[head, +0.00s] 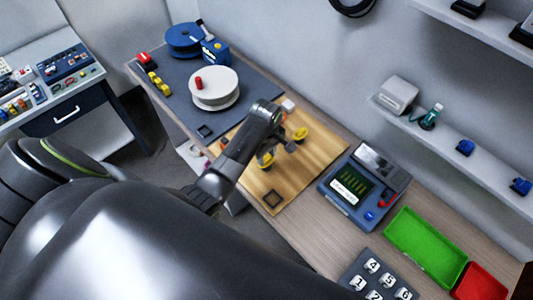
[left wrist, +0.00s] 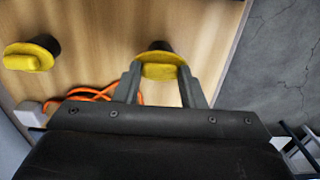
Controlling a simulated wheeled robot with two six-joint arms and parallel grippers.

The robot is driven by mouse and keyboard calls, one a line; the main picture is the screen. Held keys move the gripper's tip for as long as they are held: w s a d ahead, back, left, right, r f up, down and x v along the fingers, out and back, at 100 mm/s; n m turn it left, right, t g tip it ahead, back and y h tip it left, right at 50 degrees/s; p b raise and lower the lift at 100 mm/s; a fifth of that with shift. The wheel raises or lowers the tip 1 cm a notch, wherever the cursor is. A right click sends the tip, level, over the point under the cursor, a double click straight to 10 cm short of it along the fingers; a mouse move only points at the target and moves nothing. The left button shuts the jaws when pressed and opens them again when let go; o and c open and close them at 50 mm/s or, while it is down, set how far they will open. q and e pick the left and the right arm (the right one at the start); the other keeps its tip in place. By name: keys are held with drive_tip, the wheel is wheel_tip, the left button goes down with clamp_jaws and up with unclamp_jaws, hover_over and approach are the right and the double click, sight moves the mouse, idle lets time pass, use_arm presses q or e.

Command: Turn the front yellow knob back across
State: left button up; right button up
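Two yellow knobs stand on the wooden board. The front yellow knob (head: 266,159) is nearer me; the other yellow knob (head: 300,133) is farther back. My left gripper (head: 279,150) reaches down over the board. In the left wrist view my left gripper (left wrist: 159,78) is open, its fingers spread on either side of the front yellow knob (left wrist: 158,70). Whether the fingertips touch it is hard to tell. The other yellow knob (left wrist: 30,57) shows at the left of that view, clear of the fingers. My right gripper is not in view.
An orange cable (left wrist: 95,93) lies on the wooden board (head: 318,160) near the left finger. A blue-grey device (head: 348,188) stands right of the board, then a green tray (head: 425,245). A white disc (head: 214,85) stands on the dark mat behind.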

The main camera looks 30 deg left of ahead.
use_arm(q)
drive_tip(key=c, duration=0.4)
drive_tip(key=shift+m, duration=0.4)
drive_tip(key=m, duration=0.3)
drive_tip(key=shift+m, duration=0.3)
drive_tip(key=m, duration=0.9)
drive_tip(key=shift+m, duration=2.3)
drive_tip(key=o, duration=1)
